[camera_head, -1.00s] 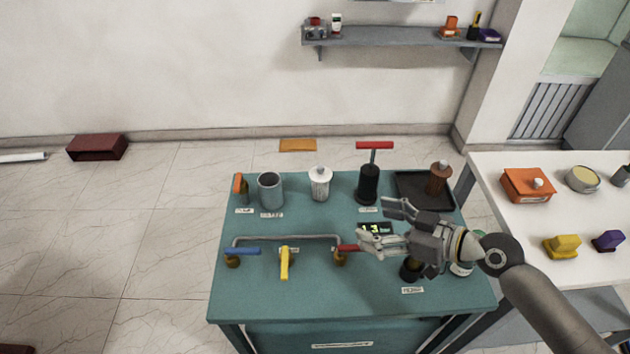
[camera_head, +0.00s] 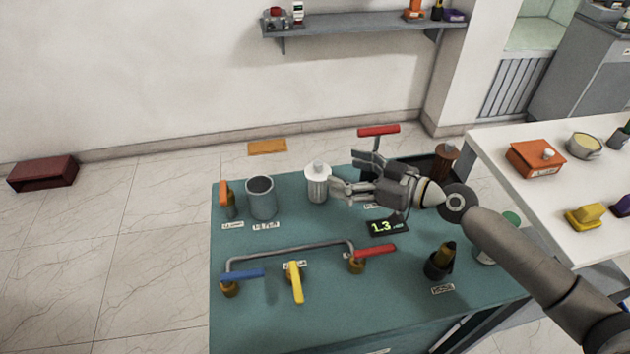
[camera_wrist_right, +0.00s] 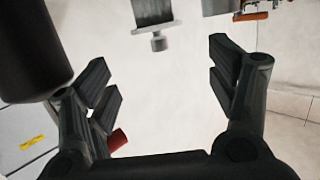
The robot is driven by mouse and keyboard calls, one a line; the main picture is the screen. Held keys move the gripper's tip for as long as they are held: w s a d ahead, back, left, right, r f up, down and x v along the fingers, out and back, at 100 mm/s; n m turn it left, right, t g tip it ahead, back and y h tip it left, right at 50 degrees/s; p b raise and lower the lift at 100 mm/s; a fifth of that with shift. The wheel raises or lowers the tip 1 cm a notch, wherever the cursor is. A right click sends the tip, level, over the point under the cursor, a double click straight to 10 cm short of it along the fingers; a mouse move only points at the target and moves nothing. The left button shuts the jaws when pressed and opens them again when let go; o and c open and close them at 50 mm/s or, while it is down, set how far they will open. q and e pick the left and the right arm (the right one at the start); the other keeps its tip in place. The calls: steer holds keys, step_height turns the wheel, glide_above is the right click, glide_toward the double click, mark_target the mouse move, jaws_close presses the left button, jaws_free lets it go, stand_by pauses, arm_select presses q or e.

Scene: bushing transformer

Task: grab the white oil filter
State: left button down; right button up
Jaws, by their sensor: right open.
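The white oil filter (camera_head: 317,188), a pale cylinder with a white cap and small knob, stands upright at the back of the teal table (camera_head: 330,315). My right gripper (camera_head: 350,173) is open and empty, just right of the filter. In the right wrist view, the filter (camera_wrist_right: 153,18) appears upside down at the top, beyond the spread fingertips (camera_wrist_right: 164,62) and not between them. My left gripper is not in view.
A grey cup (camera_head: 261,200) stands left of the filter. A pump with a red handle (camera_head: 379,130) is behind my gripper, partly hidden. A pipe (camera_head: 290,247) with blue, yellow and red valve levers crosses the table front. A display (camera_head: 385,227) lies below my gripper.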

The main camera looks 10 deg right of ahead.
mark_target(319, 163)
steer(key=p+x, duration=0.2)
steer(key=x, duration=0.5)
steer(key=shift+w+a+f, duration=0.15)
steer(key=shift+w+a, duration=0.25)
steer(key=c, duration=1.5)
steer(key=shift+o, duration=0.2)
steer(key=shift+r, duration=0.2)
